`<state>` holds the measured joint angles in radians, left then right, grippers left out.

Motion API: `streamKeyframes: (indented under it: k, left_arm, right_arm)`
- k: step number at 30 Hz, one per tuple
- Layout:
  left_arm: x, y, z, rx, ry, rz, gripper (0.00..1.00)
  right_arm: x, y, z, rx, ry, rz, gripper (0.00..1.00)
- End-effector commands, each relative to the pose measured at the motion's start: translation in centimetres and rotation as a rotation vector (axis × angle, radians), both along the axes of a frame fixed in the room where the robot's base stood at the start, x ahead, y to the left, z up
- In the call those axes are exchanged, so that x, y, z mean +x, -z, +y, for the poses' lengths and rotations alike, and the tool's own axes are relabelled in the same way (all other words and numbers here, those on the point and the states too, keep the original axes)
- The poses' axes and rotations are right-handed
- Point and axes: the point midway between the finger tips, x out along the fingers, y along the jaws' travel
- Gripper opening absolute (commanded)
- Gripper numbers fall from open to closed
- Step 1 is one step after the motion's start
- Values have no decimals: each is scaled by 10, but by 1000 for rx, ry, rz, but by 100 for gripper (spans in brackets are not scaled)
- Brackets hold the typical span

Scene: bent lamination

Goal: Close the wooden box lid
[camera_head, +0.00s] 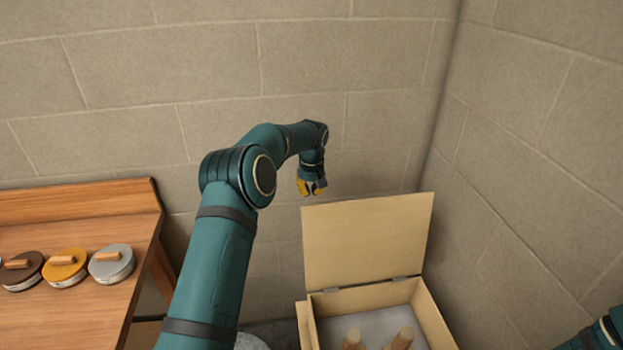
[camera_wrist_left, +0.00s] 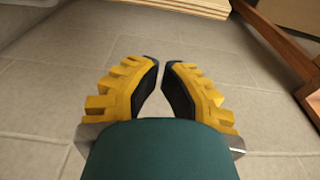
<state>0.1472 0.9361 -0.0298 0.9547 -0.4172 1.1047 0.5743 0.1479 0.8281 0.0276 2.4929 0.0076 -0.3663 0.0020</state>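The wooden box (camera_head: 437,318) stands on the floor near the corner at the lower right of the head view. Its lid (camera_head: 368,241) stands open and roughly upright, joined by two hinges at the back rim. My left gripper (camera_head: 312,189) is above and behind the lid's upper left corner, apart from it and pointing down. My right gripper is out of view; only part of the right arm shows at the lower right edge.
Two wooden pegs (camera_head: 402,339) show inside the box. A wooden bench (camera_head: 80,219) on the left holds round lidded tins, including a yellow one (camera_head: 65,267) and a grey one (camera_head: 111,265). Block walls (camera_head: 350,60) close in behind and to the right.

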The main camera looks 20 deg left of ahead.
Motion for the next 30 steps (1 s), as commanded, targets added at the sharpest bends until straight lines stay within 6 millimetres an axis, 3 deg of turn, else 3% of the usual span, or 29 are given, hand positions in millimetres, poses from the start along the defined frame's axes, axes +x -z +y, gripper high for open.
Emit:
streamKeyframes:
  k: [4,16,30]
  left_arm:
    - [3,32,3,1,0,3,0]
    - [-25,20,-17,1,2,-1,0]
    - [-29,20,-20,1,1,-1,0]
  right_arm:
    - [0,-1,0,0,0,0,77]
    - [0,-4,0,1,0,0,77]
    - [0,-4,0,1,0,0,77]
